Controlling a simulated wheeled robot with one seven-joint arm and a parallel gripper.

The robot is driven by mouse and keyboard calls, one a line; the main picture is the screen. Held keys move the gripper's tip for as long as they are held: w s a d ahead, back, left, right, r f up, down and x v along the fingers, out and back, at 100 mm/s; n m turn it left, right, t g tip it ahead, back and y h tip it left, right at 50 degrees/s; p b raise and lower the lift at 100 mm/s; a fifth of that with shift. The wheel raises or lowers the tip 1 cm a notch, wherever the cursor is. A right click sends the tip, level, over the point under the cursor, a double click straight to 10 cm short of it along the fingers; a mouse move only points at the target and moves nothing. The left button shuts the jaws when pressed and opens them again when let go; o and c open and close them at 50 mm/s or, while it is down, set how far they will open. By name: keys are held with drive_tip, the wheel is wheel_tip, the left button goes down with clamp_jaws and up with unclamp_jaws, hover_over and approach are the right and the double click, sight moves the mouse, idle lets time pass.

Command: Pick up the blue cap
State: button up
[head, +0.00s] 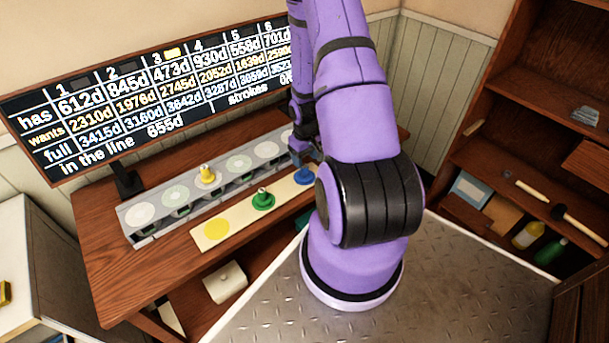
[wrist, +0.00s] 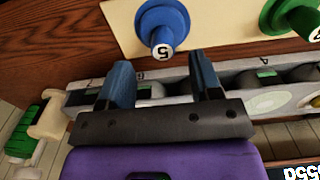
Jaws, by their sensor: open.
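The blue cap (head: 305,175) stands on a cream strip (head: 240,214) on the wooden table, partly hidden behind my arm in the head view. In the wrist view the blue cap (wrist: 163,25) shows a round base and a knob with a white end marked 5. My gripper (wrist: 157,75) is open and empty, its two blue-grey fingers apart. The cap lies just beyond the fingertips in the wrist view, not between them. In the head view my gripper (head: 301,150) is above and close to the cap, mostly hidden by my arm.
A green cap (head: 263,200) and a yellow disc (head: 217,229) share the strip. A grey rack (head: 148,232) with round pads and a yellow cap (head: 207,174) runs behind it. A number board (head: 150,100) stands at the back. A wooden shelf (head: 500,150) is at right.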

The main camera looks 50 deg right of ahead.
sight(305, 166)
drive_tip(key=shift+w+a+f, duration=0.1)
drive_tip(key=shift+f, duration=2.65)
drive_tip(key=c, duration=1)
